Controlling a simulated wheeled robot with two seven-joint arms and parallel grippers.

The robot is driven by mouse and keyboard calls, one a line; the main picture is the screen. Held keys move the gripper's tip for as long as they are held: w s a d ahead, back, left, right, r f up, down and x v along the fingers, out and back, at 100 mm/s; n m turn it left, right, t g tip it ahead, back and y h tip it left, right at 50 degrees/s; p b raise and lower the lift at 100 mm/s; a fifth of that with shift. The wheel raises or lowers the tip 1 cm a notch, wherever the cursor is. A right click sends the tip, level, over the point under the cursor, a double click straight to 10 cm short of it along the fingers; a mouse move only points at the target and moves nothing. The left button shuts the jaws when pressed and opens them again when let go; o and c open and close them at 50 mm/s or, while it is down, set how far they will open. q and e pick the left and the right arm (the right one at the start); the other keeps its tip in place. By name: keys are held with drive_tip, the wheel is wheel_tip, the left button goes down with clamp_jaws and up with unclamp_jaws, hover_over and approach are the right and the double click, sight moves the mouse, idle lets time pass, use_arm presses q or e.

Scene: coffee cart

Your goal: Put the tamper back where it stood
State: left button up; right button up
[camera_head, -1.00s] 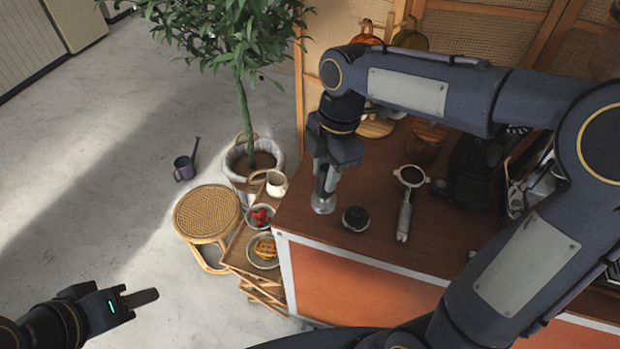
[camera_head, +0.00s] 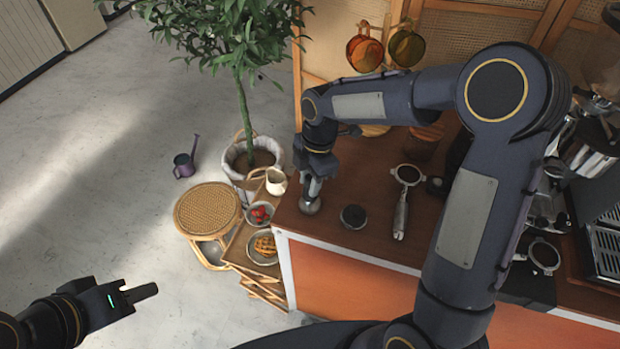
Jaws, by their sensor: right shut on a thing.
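The tamper (camera_head: 310,206) has a round silver metal base and is at the left end of the brown counter. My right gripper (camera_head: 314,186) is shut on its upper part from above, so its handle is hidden. The tamper looks upright, with its base at or just above the counter; I cannot tell whether it touches. My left gripper (camera_head: 140,293) is low at the left over the floor, away from the counter, and I cannot tell from this angle whether its fingers are apart.
A round black piece (camera_head: 353,216) sits on the counter (camera_head: 335,243) right of the tamper. A portafilter (camera_head: 402,203) lies further right. A white pitcher (camera_head: 276,182), bowl of strawberries (camera_head: 260,214) and waffle plate (camera_head: 263,249) stand left of the counter's edge.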

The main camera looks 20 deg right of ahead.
drive_tip(key=shift+f, duration=0.1)
drive_tip(key=o, duration=0.6)
drive_tip(key=shift+f, duration=0.1)
drive_tip(key=o, duration=0.5)
wheel_tip(320, 180, up, 11)
drive_tip(key=d, duration=0.2)
drive_tip(key=s+d+r+m+t+y, duration=0.1)
drive_tip(key=s+d+r+m, duration=0.15)
drive_tip(key=s+m, duration=0.25)
drive_tip(key=s+d+r+m+t, duration=0.1)
drive_tip(key=s+d+m, duration=0.2)
drive_tip(key=s+m, duration=0.15)
drive_tip(key=s+f+m+t, duration=0.1)
drive_tip(key=s+m, duration=0.3)
drive_tip(key=s+f+m+t, duration=0.1)
drive_tip(key=s+f+m, duration=0.1)
drive_tip(key=s+m, duration=0.2)
drive_tip(key=s+f+m+t+y, duration=0.1)
drive_tip(key=s+f+m+t, duration=0.1)
drive_tip(key=s+m, duration=0.2)
drive_tip(key=shift+s+m+b, duration=0.3)
drive_tip(key=shift+m+b, duration=0.1)
drive_tip(key=shift+m, duration=0.15)
